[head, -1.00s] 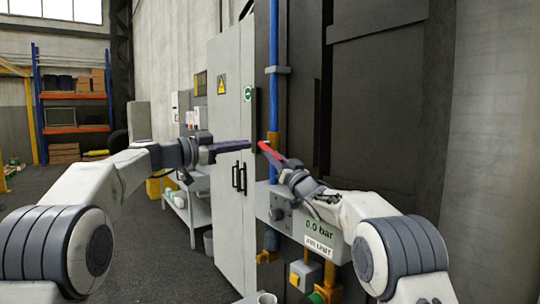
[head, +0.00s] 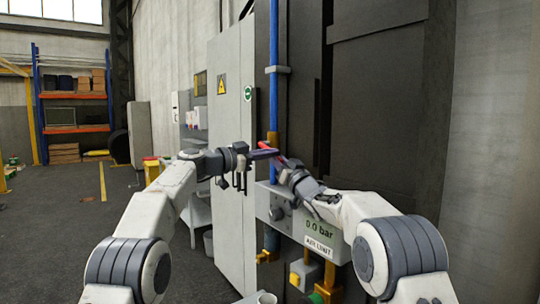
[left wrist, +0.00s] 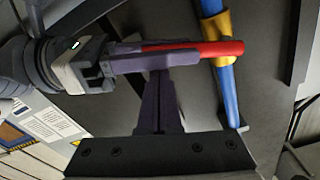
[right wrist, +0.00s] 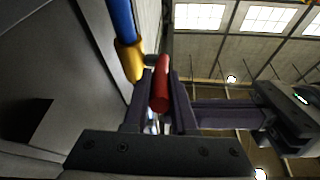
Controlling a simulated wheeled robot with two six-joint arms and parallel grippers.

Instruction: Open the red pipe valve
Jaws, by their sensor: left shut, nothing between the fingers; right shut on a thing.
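The red valve handle (head: 266,146) sits by a brass-coloured fitting on a blue vertical pipe (head: 273,85). My right gripper (head: 281,159) is shut on the red handle. In the right wrist view the handle (right wrist: 160,92) lies between its two fingers. In the left wrist view the handle (left wrist: 215,49) runs from my right gripper's fingers to the brass fitting (left wrist: 217,35). My left gripper (head: 276,153) is shut and empty. Its closed tips (left wrist: 159,72) are close to the right gripper's fingers and the handle; I cannot tell whether they touch.
A grey box marked "0.0 bar" (head: 314,227) with a knob is below the handle. A tall grey cabinet (head: 232,100) stands left of the pipe, and dark panels (head: 375,110) stand to the right. Open floor (head: 80,210) lies to the left.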

